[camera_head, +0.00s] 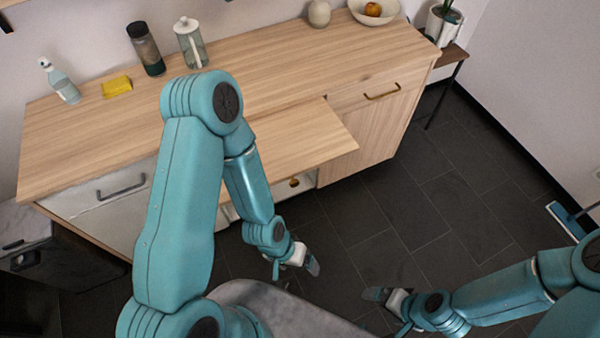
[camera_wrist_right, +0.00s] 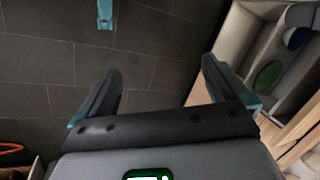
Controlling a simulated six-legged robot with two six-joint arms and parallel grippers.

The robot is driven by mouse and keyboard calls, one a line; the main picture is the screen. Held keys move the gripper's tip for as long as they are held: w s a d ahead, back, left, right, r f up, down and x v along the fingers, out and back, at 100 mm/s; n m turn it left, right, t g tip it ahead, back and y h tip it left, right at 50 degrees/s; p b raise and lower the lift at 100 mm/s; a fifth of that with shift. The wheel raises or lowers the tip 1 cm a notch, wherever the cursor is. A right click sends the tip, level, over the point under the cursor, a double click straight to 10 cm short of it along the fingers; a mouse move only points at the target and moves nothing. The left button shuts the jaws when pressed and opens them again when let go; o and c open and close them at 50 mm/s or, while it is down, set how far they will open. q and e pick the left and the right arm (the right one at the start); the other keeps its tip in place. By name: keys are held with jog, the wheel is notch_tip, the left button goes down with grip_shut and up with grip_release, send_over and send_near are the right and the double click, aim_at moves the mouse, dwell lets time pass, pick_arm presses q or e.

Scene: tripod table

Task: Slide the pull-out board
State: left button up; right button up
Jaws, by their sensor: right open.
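The pull-out board (camera_head: 315,147) is a light wood panel sticking out from the front of the wooden counter (camera_head: 290,75). Part of it is hidden behind my left arm. My left gripper (camera_head: 294,267) is below and in front of the board, apart from it, with its fingers spread and nothing between them. My right gripper (camera_head: 386,310) is over the dark floor, farther to the right and clear of the board. In the right wrist view its two fingers (camera_wrist_right: 160,90) are wide apart with only floor between them.
A drawer with a dark handle (camera_head: 121,187) is at left, another with a brass handle (camera_head: 382,91) at right. A spray bottle (camera_head: 60,82), yellow sponge (camera_head: 117,86), dark bottle (camera_head: 146,49), glass jar (camera_head: 190,43) and bowl (camera_head: 374,11) stand along the back.

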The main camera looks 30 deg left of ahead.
jog(key=c, duration=0.7)
jog(key=shift+w+m+t, duration=0.3)
jog(key=shift+w+m, duration=0.1)
jog(key=shift+m, duration=0.5)
jog(key=shift+c, duration=0.8)
jog(key=w+m+t+b, duration=0.3)
jog(key=w+m+t, duration=0.25)
jog(key=w, duration=0.25)
jog(key=n+t+y+b, duration=0.2)
jog(key=t+y+b, duration=0.55)
jog(key=b, duration=2.35)
send_near(295, 185)
jog(key=w+a+g, duration=0.1)
jog(key=w+a, duration=0.1)
jog(key=w+a+y, duration=0.1)
jog(key=w+a, duration=0.1)
jog(key=w, duration=0.1)
jog(key=w+a+g+y, duration=0.1)
jog(key=w+a, duration=0.1)
jog(key=w, duration=0.1)
jog(key=shift+a+m+g+y, duration=0.25)
jog(key=shift+a+g, duration=0.05)
jog(key=shift+a, duration=0.05)
